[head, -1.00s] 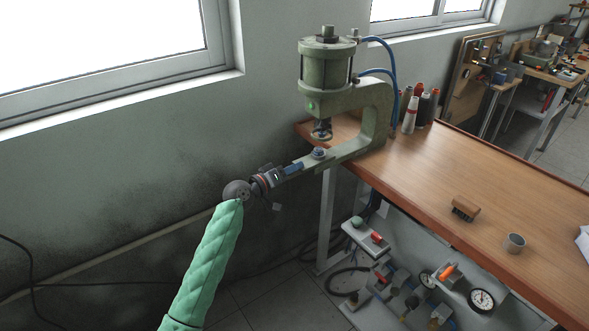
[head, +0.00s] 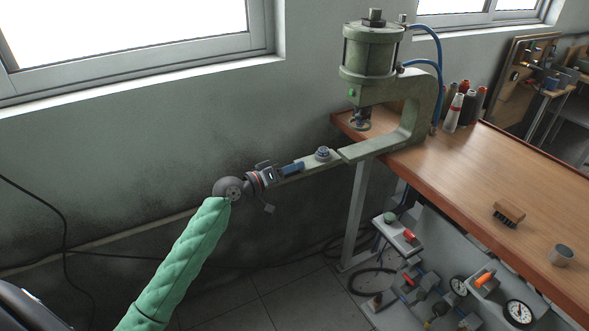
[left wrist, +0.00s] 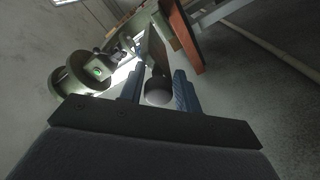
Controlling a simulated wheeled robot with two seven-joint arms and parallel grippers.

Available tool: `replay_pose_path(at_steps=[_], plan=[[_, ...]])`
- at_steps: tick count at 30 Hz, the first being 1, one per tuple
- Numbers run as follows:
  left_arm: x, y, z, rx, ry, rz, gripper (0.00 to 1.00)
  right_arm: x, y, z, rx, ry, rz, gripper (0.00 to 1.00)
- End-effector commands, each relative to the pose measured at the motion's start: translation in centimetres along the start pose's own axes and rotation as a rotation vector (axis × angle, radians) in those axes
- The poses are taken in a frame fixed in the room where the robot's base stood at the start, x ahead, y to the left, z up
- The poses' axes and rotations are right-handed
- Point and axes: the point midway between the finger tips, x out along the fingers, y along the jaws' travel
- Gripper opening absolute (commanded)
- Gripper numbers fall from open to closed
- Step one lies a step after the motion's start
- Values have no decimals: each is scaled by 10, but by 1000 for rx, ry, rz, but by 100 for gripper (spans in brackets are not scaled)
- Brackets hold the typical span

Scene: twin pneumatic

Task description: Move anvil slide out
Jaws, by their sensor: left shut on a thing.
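The anvil slide (head: 322,165) is a pale green flat bar that sticks out to the left from the green pneumatic press (head: 375,60). A small round anvil (head: 323,153) with a blue-grey top sits on it, left of the press head and clear of it. My left gripper (head: 292,168) is at the slide's left end. My right gripper is not in view.
The wooden bench (head: 480,190) carries a brush (head: 508,213), a metal cup (head: 561,255) and several thread spools (head: 462,105). Below it are gauges (head: 518,312) and valves. Blue hoses (head: 438,60) loop behind the press. The space left of the slide is free up to the wall.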

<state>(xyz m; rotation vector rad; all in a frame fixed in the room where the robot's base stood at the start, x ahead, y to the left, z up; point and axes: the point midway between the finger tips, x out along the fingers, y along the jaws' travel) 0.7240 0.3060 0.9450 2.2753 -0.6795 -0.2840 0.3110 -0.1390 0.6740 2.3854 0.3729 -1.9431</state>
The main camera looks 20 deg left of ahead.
Motion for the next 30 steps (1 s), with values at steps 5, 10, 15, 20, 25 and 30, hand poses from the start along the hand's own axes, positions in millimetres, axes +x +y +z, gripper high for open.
replay_pose_path(at_steps=[5,10,15,20,25,30], plan=[[0,2,-4,5,6,2,46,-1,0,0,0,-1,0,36],[0,1,-2,3,4,1,46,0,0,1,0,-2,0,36],[-5,0,-1,2,2,0,46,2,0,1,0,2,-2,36],[-24,-2,1,5,1,-1,46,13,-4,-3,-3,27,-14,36],[-50,-2,1,4,1,-1,46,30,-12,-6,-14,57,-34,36],[-69,0,-1,4,3,0,46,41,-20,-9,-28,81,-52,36]])
